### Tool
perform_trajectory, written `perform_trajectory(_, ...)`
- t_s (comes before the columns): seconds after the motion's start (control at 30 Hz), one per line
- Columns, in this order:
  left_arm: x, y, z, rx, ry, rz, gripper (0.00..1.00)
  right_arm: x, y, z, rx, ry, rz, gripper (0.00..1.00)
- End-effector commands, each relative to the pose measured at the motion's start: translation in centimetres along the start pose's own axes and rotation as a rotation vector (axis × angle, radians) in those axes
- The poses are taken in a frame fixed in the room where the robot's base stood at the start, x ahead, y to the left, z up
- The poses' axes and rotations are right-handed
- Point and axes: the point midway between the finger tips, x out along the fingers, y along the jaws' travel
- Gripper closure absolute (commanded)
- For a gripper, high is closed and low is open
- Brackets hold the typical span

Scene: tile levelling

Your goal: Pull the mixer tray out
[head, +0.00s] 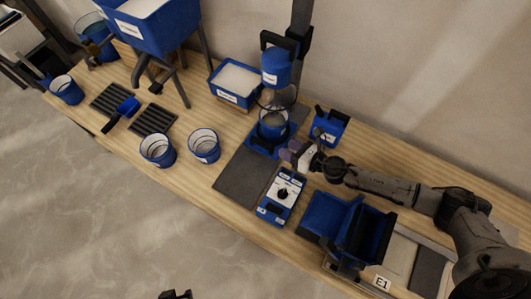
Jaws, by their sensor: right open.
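The mixer (276,68) stands at the back of the bench, with a blue head on a dark post. Below its head a blue mixing container (272,123) sits on the blue mixer tray (259,146), over a dark mat. My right gripper (291,152) is open beside the right front of the tray, and I see nothing between its fingers. Whether it touches the tray I cannot tell. A small dark part at the bottom edge looks like the tip of my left gripper (175,295); its fingers are not clear.
A control box (281,196) stands in front of the mixer. A blue box (329,125) is behind my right gripper and blue bins (350,228) are in front of my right arm. Buckets (204,146) and a white-filled tub (236,83) are left. The dark mat (238,182) is partly clear.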

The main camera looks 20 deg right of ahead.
Motion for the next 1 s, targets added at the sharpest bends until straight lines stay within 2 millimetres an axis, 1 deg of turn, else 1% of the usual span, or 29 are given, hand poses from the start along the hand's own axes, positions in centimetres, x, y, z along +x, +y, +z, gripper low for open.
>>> perform_trajectory(0.03, 1.9, 0.0, 0.6, 0.002, 0.0, -0.002, 0.51, 0.4, -1.6, -1.9, -0.082, 0.031, 0.015, 0.51)
perform_trajectory(0.1, 2.8, 0.0, 0.9, 0.004, 0.0, -0.003, 0.51, 0.4, -2.8, -3.1, -0.173, 0.07, 0.036, 0.51)
perform_trajectory(0.2, 3.6, -0.1, 1.2, 0.006, 0.0, -0.005, 0.51, 0.3, -4.1, -4.3, -0.266, 0.113, 0.059, 0.51)
perform_trajectory(0.37, 4.1, -0.1, 1.4, 0.007, 0.0, -0.006, 0.51, 0.6, -5.1, -5.1, -0.337, 0.146, 0.076, 0.51)
perform_trajectory(0.47, 4.2, -0.1, 1.4, 0.006, 0.0, -0.005, 0.51, 1.6, -5.2, -5.3, -0.349, 0.151, 0.078, 0.51)
perform_trajectory(0.57, 4.2, 0.0, 1.4, 0.004, 0.001, -0.004, 0.51, 3.2, -5.0, -5.5, -0.349, 0.15, 0.08, 0.51)
perform_trajectory(0.8, 5.1, 0.2, 1.6, -0.004, 0.003, 0.002, 0.51, 7.7, -4.8, -6.4, -0.346, 0.15, 0.079, 0.51)
perform_trajectory(1.0, 5.9, 0.4, 1.9, -0.007, 0.003, 0.004, 0.51, 10.9, -4.7, -6.9, -0.345, 0.15, 0.078, 0.51)
